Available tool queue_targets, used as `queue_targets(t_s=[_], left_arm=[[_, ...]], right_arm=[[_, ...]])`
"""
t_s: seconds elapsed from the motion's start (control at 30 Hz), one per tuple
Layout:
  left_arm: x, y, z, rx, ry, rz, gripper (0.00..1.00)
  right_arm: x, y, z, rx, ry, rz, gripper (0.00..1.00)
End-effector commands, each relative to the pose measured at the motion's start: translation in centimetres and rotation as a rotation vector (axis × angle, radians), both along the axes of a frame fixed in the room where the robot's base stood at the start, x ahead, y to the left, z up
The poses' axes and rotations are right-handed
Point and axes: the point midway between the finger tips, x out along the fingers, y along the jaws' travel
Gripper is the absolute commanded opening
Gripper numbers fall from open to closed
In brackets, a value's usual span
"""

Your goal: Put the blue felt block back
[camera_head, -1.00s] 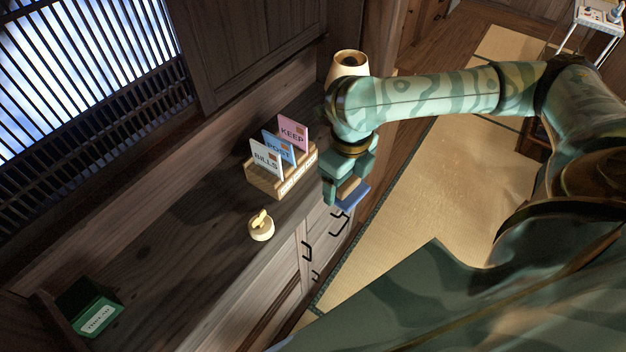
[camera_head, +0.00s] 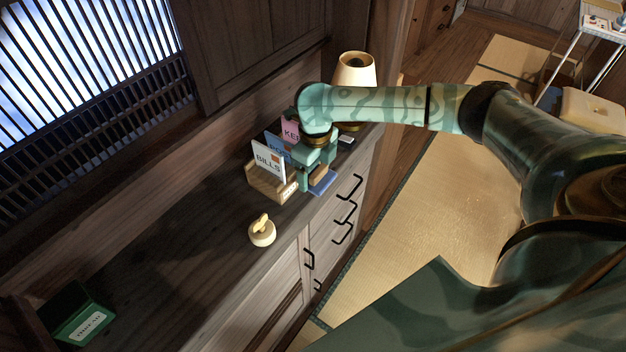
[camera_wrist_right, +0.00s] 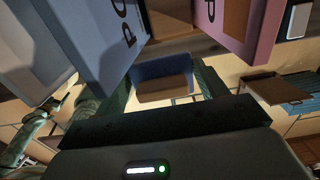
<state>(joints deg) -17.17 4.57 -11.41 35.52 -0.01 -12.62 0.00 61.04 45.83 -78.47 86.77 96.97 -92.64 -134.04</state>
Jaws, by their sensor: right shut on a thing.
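The blue felt block (camera_head: 322,184) has a blue pad and a tan wooden back. My right gripper (camera_head: 312,176) is shut on it, close beside the right side of the letter rack (camera_head: 268,186), near the cabinet's front edge. In the right wrist view the block (camera_wrist_right: 163,88) sits between the fingers, with the blue POST card and the pink card close ahead. Whether its pad touches the cabinet top cannot be told. My left gripper is not in view.
The rack holds a white BILLS card (camera_head: 268,163), a blue card and a pink card (camera_head: 290,131), partly hidden by my arm. A cream lamp (camera_head: 355,70) stands behind. A round yellowish knobbed object (camera_head: 262,233) and a green box (camera_head: 80,318) stand on the cabinet top (camera_head: 185,245), clear between them.

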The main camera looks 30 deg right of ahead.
Motion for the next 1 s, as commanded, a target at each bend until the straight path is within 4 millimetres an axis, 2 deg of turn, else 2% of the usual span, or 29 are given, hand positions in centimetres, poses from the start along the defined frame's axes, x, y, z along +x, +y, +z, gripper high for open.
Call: queue_targets(t_s=[0.1, 0.3, 0.63, 0.67, 0.7, 0.73, 1.0], left_arm=[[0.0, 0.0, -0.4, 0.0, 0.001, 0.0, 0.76], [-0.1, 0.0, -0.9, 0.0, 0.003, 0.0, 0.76], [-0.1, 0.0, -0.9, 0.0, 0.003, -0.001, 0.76], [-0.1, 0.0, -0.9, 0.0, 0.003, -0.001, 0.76], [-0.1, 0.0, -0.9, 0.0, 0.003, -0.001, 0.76], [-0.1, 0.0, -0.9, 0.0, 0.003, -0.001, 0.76], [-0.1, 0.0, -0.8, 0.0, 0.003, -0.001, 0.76]], right_arm=[[0.7, 0.0, -0.9, -0.001, 0.001, -0.002, 0.43], [0.5, 0.0, -3.7, -0.001, 0.002, 0.0, 0.43], [0.5, 0.0, -4.0, 0.0, 0.0, -0.001, 0.43], [0.5, 0.0, -3.9, -0.001, 0.0, -0.001, 0.8], [0.5, 0.0, -3.9, -0.001, 0.0, -0.001, 0.91], [0.5, 0.0, -3.9, -0.001, 0.0, -0.001, 0.94], [0.5, 0.0, -3.7, -0.001, 0.0, -0.001, 0.94]])
